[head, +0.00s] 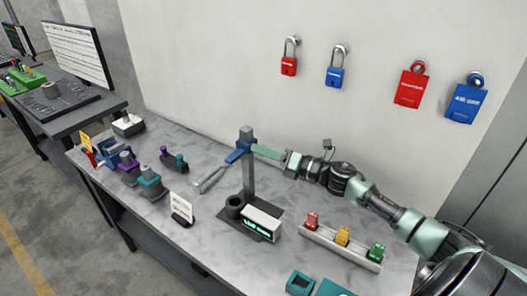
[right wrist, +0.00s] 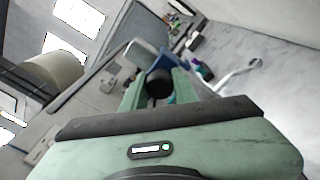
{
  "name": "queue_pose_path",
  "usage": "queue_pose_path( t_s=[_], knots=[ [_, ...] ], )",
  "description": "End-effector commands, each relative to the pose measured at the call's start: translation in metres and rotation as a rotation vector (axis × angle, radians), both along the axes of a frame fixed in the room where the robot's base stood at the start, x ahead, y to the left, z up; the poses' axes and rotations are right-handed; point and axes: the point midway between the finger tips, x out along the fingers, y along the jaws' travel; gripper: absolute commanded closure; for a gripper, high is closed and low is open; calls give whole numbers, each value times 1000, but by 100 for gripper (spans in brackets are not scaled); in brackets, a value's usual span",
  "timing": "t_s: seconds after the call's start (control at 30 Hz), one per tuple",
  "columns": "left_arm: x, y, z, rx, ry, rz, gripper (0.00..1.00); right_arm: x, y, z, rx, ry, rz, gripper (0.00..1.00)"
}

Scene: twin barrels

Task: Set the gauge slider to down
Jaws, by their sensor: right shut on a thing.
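The gauge has a grey upright post (head: 249,180) on a dark base, with a small green-lit display box (head: 262,224) at its foot. The blue slider (head: 239,151) sits high on the post, just below its top. My right gripper (head: 258,151) reaches in from the right and is shut on the slider. In the right wrist view, the green fingers (right wrist: 158,95) close around a dark round part (right wrist: 158,83), with blue (right wrist: 184,88) showing behind. My left gripper is not in view.
A dark cup (head: 234,207) stands beside the post. A grey V-shaped metal piece (head: 210,181) lies to the left. A rail with red, yellow and green blocks (head: 341,237) stands at right. A white sign (head: 181,207) and several purple and teal parts are at left.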

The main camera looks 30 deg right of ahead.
Motion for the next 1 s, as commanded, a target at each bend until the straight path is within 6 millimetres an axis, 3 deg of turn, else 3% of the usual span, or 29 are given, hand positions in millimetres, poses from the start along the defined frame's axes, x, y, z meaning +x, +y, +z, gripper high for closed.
queue_pose_path(
  t_s=[0.37, 0.8, 1.0],
  knots=[
    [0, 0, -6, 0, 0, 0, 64, 0, 0, -6, 1, -1, 0, 100],
    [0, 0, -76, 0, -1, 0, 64, 0, 1, -82, 0, 0, 1, 100],
    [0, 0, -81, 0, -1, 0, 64, 0, 0, -88, 0, 1, 2, 100]
  ],
)
